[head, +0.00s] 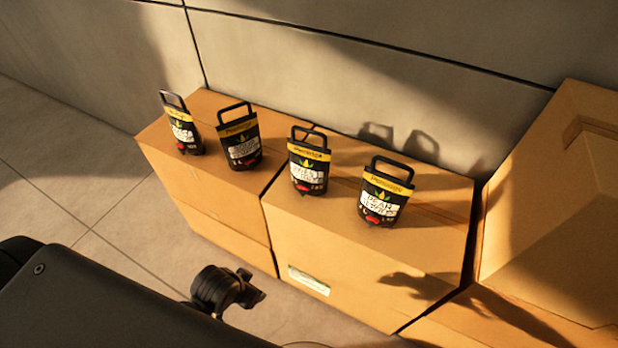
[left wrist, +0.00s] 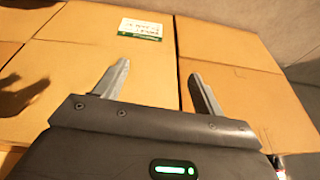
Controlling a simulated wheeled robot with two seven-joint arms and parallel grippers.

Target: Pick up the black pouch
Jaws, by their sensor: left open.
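Several black pouches with yellow bands, white labels, red spots and black loop handles stand upright on cardboard boxes in the head view. From left to right they are a far-left pouch (head: 181,125), a second pouch (head: 240,140), a third pouch (head: 308,168) and a right-hand pouch (head: 384,195). My left gripper (left wrist: 157,70) is open and empty in the left wrist view, its two grey fingers apart before the box faces. No pouch is between the fingers. My right gripper is not in view.
The left box (head: 205,195) and middle box (head: 365,270) stand side by side against a grey wall (head: 300,60). A larger box (head: 555,220) rises at right. A white-green label (head: 309,281) is on the middle box's front. Tiled floor (head: 60,170) is clear at left.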

